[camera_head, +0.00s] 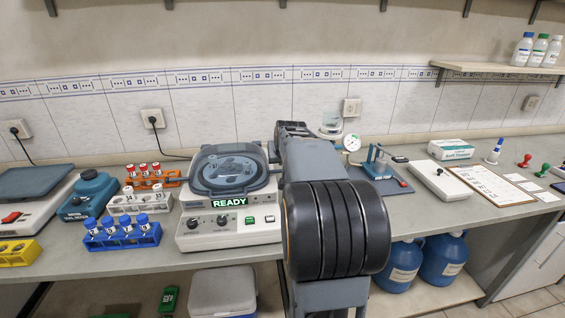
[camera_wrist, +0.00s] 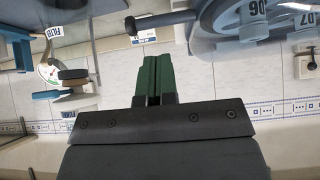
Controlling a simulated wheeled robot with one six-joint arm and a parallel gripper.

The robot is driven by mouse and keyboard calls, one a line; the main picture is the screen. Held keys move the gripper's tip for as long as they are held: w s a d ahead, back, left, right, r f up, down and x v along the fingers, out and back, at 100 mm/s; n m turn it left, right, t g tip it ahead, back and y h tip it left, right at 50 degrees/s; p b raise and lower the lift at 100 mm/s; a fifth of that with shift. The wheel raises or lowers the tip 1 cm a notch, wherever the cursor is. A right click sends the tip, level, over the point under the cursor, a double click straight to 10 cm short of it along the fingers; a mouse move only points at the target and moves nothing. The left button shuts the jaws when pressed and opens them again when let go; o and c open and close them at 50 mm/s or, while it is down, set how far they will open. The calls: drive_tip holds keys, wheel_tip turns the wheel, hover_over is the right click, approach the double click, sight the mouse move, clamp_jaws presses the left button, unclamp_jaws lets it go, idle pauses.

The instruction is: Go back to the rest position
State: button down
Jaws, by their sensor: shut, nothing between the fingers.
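My gripper (camera_wrist: 152,80) shows in the wrist view with its two green fingers together and nothing between them. In the head view my arm reaches forward over the bench, and its own links hide the gripper. The wrist view appears upside down, with the tiled wall low in the picture.
Racks of capped tubes (camera_head: 122,236) stand left of the centrifuge. A dial gauge (camera_head: 351,143) and a blue press-like device (camera_head: 377,164) stand right of my arm. Further right are a white box (camera_head: 436,180) and a clipboard (camera_head: 492,185). Blue jugs (camera_head: 443,258) sit below the bench.

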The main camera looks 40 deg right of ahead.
drive_tip(key=s+a+r, duration=0.4)
drive_tip(key=s+r, duration=0.1)
drive_tip(key=s, duration=0.2)
drive_tip(key=s+a+f+g+y, duration=0.2)
drive_tip(key=s+a+f, duration=0.2)
drive_tip(key=a+f, duration=0.25)
drive_tip(key=s+a+f+n+y+p, duration=0.1)
drive_tip(key=s+a+n+p, duration=0.2)
drive_tip(key=a, duration=0.6)
drive_tip(key=s+a+f+n+g+y+p, duration=0.1)
drive_tip(key=s+a+n+p, duration=0.2)
drive_tip(key=a, duration=0.6)
drive_tip(key=shift+s+g+p, duration=0.3)
drive_tip(key=shift+s, duration=0.8)
